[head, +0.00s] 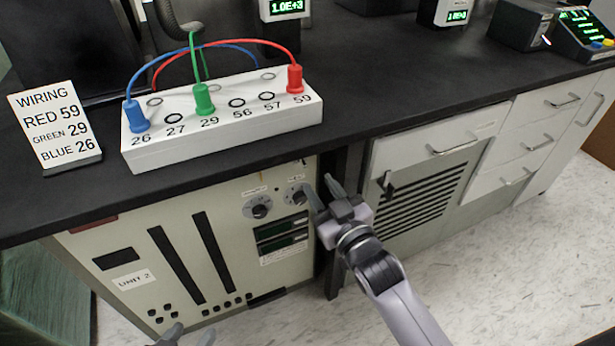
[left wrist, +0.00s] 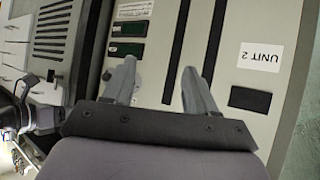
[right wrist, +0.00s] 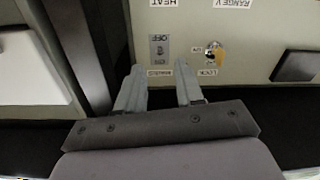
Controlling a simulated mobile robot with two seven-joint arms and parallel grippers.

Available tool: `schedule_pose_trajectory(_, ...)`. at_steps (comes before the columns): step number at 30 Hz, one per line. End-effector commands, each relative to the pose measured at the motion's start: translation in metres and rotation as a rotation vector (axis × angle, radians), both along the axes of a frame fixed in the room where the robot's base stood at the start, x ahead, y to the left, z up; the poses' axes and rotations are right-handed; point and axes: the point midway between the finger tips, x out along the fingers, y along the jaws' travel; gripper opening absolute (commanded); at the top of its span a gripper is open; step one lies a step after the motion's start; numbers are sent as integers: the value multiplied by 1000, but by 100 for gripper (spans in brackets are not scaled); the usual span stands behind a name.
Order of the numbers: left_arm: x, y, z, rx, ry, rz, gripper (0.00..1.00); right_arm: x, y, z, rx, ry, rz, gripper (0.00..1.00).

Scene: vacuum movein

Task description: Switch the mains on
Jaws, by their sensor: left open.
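The mains switch (right wrist: 160,46) shows in the right wrist view as a small grey switch on the cream panel, upside down, with "OFF" lettering at one end and a label beside it. In the head view I cannot make it out under the bench edge. My right gripper (head: 322,187) is open and empty near the right edge of the cabinet marked UNIT 2 (head: 130,278). In the right wrist view its fingertips (right wrist: 156,78) lie apart, with the switch in line between them. My left gripper (head: 187,337) is open and empty, low in front of the cabinet.
A lock with a yellow key (right wrist: 213,52) sits beside the switch. The cabinet has knobs (head: 260,208) and dark displays (head: 282,232). The black bench top (head: 350,100) overhangs it and carries a white socket block (head: 220,123) with coloured plugs. A dark post stands beside the cabinet.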

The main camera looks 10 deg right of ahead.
Motion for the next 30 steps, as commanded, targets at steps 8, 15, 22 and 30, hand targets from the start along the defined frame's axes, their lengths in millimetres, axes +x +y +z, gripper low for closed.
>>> schedule_pose_trajectory(8,2,-5,-2,-1,-15,-15,57,33,11,-1,0,0,0,36)
schedule_pose_trajectory(15,5,-9,1,-1,-30,-25,57,56,20,-1,0,1,-1,36)
schedule_pose_trajectory(22,6,-12,6,-4,-38,-29,57,63,22,0,0,2,0,36)
schedule_pose_trajectory(30,7,-13,7,-12,-40,-25,57,63,22,0,0,2,0,14)
